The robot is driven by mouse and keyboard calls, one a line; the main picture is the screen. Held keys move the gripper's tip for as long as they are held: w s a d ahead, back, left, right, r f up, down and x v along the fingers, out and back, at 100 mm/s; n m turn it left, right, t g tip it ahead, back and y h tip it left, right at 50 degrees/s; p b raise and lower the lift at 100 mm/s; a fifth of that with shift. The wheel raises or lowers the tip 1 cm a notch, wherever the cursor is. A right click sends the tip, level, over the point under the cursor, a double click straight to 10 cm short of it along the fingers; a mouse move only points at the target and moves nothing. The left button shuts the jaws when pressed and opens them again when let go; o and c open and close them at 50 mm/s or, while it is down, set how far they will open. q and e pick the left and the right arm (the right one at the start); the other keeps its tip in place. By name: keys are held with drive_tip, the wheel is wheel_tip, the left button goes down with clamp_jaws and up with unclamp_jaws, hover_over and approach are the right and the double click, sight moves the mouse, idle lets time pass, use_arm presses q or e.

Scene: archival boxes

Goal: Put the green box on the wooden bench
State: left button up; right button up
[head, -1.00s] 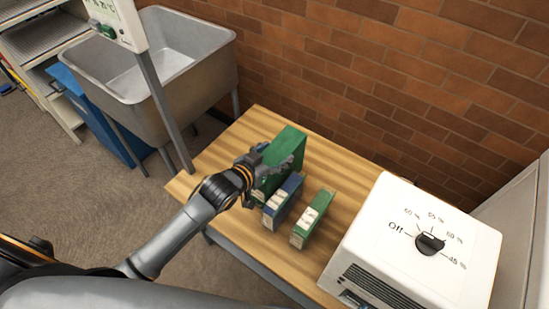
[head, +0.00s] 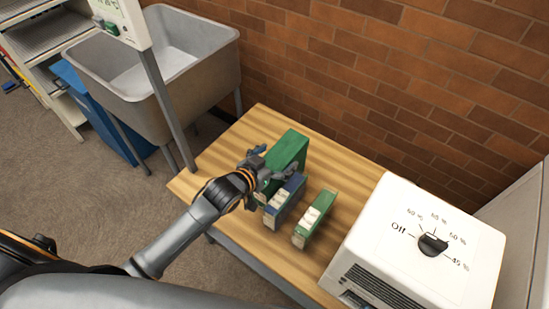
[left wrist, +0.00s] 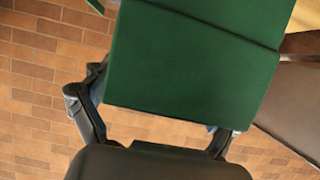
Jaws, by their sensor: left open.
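A large green box (head: 288,150) stands upright on the wooden bench (head: 225,165). My left gripper (head: 268,165) is open at the near side of this box, its fingers spread. In the left wrist view the green box (left wrist: 190,65) fills the upper middle; my left gripper's fingers (left wrist: 155,120) show at its two sides, partly hidden by it. I cannot tell whether they touch it. A smaller green box (head: 314,218) with a pale label stands apart on the bench to the right. My right gripper is not in view.
A blue box (head: 284,200) stands between the two green boxes, close to my left gripper. A white dial unit (head: 415,245) takes up the bench's right side. A metal sink (head: 190,75) and a post stand to the left. A brick wall rises behind.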

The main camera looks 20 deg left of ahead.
use_arm(q)
drive_tip(key=v, duration=1.2)
drive_tip(key=shift+r+p, duration=0.2)
drive_tip(key=shift+p, duration=0.2)
